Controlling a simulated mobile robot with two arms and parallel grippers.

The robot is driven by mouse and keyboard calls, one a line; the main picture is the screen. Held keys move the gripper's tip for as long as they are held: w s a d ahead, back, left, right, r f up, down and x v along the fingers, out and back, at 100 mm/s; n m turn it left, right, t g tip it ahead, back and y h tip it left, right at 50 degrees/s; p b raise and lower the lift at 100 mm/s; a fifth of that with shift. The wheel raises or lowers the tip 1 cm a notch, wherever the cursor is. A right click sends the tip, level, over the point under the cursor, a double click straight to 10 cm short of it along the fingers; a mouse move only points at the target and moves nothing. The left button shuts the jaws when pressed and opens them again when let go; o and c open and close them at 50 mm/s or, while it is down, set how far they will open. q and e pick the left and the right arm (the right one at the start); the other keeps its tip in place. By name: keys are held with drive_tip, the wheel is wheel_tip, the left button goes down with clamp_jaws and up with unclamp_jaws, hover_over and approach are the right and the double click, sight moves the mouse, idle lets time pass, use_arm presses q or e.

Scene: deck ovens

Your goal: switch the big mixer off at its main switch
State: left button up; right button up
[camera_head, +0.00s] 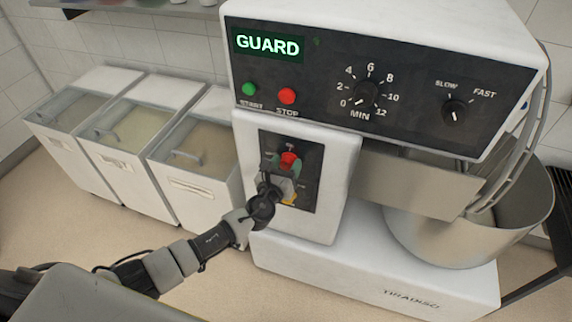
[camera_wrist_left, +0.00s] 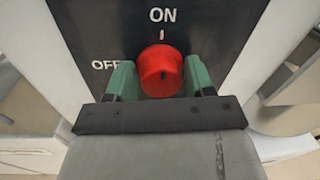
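The big mixer (camera_head: 300,240) is white, with a black control panel on top. Its main switch, a red round knob (camera_wrist_left: 160,72), sits on a lower black plate; the head view shows it too (camera_head: 290,159). The knob's white mark points up at ON; OFF is printed to its left. My left gripper (camera_wrist_left: 161,78) has its green fingers on both sides of the knob, seemingly touching it. In the head view, my left gripper (camera_head: 285,166) hides part of the plate below the knob. My right gripper is not in view.
The upper panel's display (camera_head: 267,45) reads GUARD. It has a green START button (camera_head: 249,89), a red STOP button (camera_head: 287,96), a timer dial (camera_head: 367,94) and a speed knob (camera_head: 455,112). The steel bowl (camera_head: 465,235) is at right; lidded white bins (camera_head: 195,190) stand at left.

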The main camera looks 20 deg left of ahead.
use_arm(q)
drive_tip(key=c, duration=0.4)
